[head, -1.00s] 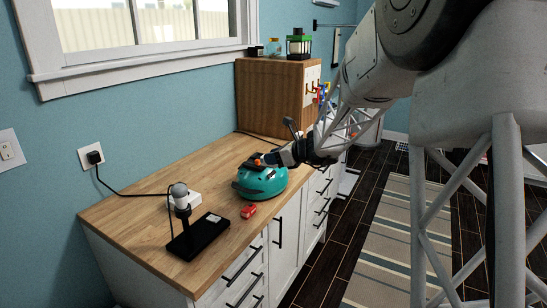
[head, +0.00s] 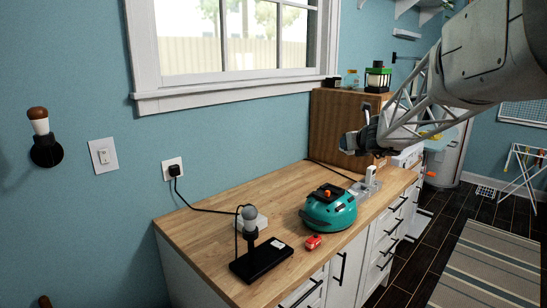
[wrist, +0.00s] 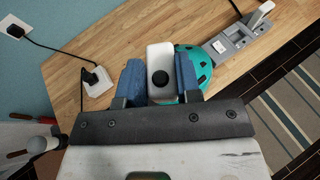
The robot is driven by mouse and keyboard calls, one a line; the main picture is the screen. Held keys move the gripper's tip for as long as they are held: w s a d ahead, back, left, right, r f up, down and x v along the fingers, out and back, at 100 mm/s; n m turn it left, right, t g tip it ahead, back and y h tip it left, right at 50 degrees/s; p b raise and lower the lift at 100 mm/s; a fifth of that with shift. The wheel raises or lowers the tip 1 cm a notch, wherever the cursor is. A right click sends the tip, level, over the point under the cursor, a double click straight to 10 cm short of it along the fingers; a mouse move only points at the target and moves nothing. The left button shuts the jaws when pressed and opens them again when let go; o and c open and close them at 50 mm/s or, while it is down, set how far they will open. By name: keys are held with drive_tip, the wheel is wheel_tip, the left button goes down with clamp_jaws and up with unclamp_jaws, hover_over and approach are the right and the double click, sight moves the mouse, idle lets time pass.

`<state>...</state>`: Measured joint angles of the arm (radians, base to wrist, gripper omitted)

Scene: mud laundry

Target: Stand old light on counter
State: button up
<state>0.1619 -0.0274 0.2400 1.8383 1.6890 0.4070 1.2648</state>
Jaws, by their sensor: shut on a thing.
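My gripper (head: 347,143) is above the counter (head: 205,232), up and to the right of the teal helmet (head: 330,212). In the wrist view its blue fingers are shut on a small white block with a round black spot, which I take to be the old light (wrist: 160,58). In the head view the held light cannot be made out clearly. The helmet sits on the counter with a black and orange piece on top; it shows partly behind the right finger in the wrist view (wrist: 205,78).
A black stand with a grey bulb (head: 262,258), a white plug box (head: 254,222) with a cord and a small red item (head: 313,242) are near the helmet. A grey device (head: 366,186) lies behind it. A wooden cabinet (head: 335,128) stands at the back.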

drive_tip(key=r+h, duration=0.1)
drive_tip(key=r, duration=0.1)
drive_tip(key=w+r+m+h, duration=0.1)
drive_tip(key=r, duration=0.2)
drive_tip(key=r+m, duration=0.1)
drive_tip(key=r, duration=0.2)
drive_tip(key=shift+w+d+r+t+h, duration=0.2)
drive_tip(key=shift+w+r+t+h, duration=0.1)
drive_tip(key=shift+h, duration=0.1)
drive_tip(key=shift+w+r+m+h, duration=0.15)
drive_tip(key=shift+r+m+h, duration=0.4)
drive_tip(key=shift+r, duration=1.15)
drive_tip(key=shift+r, duration=0.1)
drive_tip(key=shift+d, duration=0.1)
